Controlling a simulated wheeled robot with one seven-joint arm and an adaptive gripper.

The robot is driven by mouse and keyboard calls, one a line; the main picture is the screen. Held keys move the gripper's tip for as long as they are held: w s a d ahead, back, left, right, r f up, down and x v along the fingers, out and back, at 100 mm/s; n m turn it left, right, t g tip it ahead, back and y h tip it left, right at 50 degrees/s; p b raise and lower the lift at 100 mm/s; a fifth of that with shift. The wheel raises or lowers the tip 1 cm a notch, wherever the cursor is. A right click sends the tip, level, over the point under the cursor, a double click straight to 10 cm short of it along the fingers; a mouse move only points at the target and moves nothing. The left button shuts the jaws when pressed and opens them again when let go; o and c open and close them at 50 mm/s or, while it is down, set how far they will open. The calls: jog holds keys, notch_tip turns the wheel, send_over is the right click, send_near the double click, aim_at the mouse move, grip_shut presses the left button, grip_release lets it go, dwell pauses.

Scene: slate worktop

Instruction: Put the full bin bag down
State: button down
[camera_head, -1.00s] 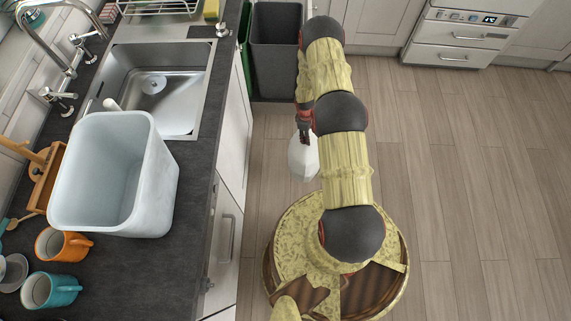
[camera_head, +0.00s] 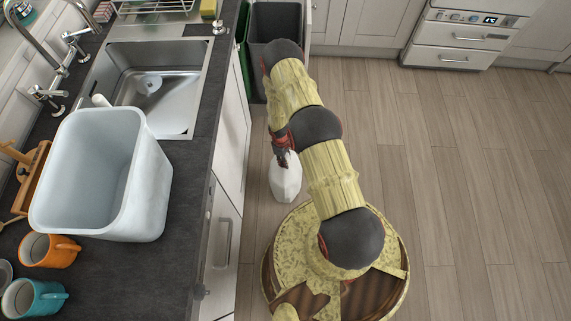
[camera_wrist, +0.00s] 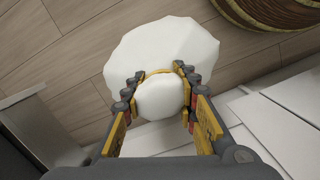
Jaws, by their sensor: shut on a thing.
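The full bin bag (camera_head: 286,181) is white and faceted, and hangs below my gripper (camera_head: 282,155) beside the cabinet fronts, left of my base. In the wrist view the bag (camera_wrist: 166,48) bulges beyond the fingers, with a yellow tie around its neck. My gripper (camera_wrist: 160,88) is shut on the neck, with the gathered top between the fingers. Wooden floor shows around the bag; I cannot tell whether its underside touches the floor.
A dark grey bin (camera_head: 275,22) stands in an open pull-out at the back, beside a green one (camera_head: 244,50). The worktop (camera_head: 178,200) on the left carries a large white tub (camera_head: 150,205) and mugs. The wooden floor (camera_head: 460,190) on the right is clear.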

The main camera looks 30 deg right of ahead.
aim_at(286, 172)
jog(key=shift+f+b, duration=0.65)
jog(key=shift+f, duration=1.1)
jog(key=c, duration=1.4)
grip_release()
jog(key=shift+s+a, duration=0.1)
